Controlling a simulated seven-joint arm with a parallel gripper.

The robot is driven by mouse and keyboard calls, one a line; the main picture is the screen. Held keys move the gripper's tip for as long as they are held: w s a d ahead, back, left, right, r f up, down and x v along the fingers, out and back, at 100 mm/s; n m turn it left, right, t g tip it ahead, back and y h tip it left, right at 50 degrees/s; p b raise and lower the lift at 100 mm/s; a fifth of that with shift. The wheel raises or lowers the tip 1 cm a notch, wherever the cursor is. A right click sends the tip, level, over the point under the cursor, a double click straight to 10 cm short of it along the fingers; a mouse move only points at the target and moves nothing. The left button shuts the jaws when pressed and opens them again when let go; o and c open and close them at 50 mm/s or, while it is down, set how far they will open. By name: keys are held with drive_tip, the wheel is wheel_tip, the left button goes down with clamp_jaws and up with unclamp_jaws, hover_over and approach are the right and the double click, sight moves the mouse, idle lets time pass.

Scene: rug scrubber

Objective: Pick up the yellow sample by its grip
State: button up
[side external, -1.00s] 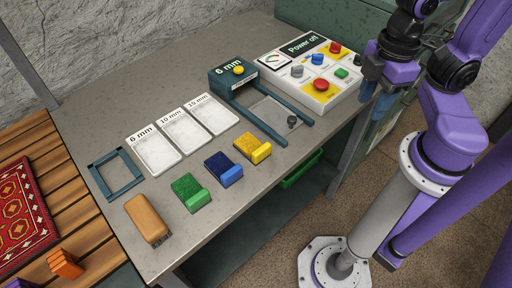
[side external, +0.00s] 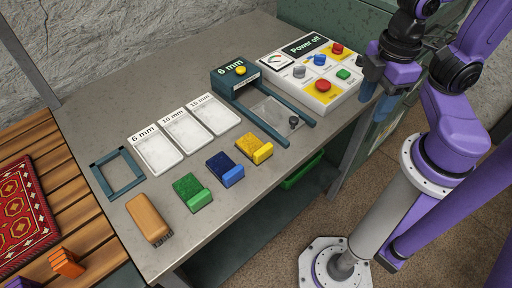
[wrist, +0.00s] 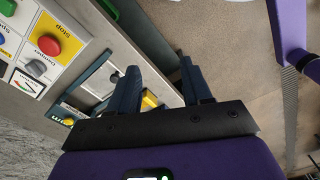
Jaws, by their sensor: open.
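The yellow sample (side external: 247,144) lies on the grey bench, a dark yellow pile pad with a brighter yellow block, its grip (side external: 263,153), at the end toward the bench's front edge. It stands at the right end of a row with the blue sample (side external: 220,164) and the green sample (side external: 187,188). My gripper (side external: 376,104) is up at the right by the control panel, well apart from the yellow sample. In the wrist view my gripper (wrist: 160,82) has its two dark fingers apart with nothing held; a yellow piece shows partly behind them.
The blue-green 6 mm gauge frame (side external: 305,126) stands just behind the yellow sample. The control panel (side external: 318,70) with buttons is at the back right. White cards (side external: 157,152), an empty square frame (side external: 118,174) and a brown brush (side external: 148,218) are to the left.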

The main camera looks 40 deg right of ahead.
drive_tip(key=w+a+r+n, duration=0.1)
drive_tip(key=w+a+n, duration=0.4)
drive_tip(key=w+a, duration=1.05)
hover_over(263, 149)
drive_tip(key=f, duration=1.1)
drive_tip(key=shift+w+d+f, duration=0.1)
drive_tip(key=shift+w+f, duration=0.25)
drive_tip(key=shift+f, duration=0.05)
drive_tip(key=shift+s+f, duration=0.2)
drive_tip(key=shift+f, duration=1.1)
drive_tip(key=shift+s+f, duration=0.2)
drive_tip(key=shift+f, duration=1.05)
clamp_jaws()
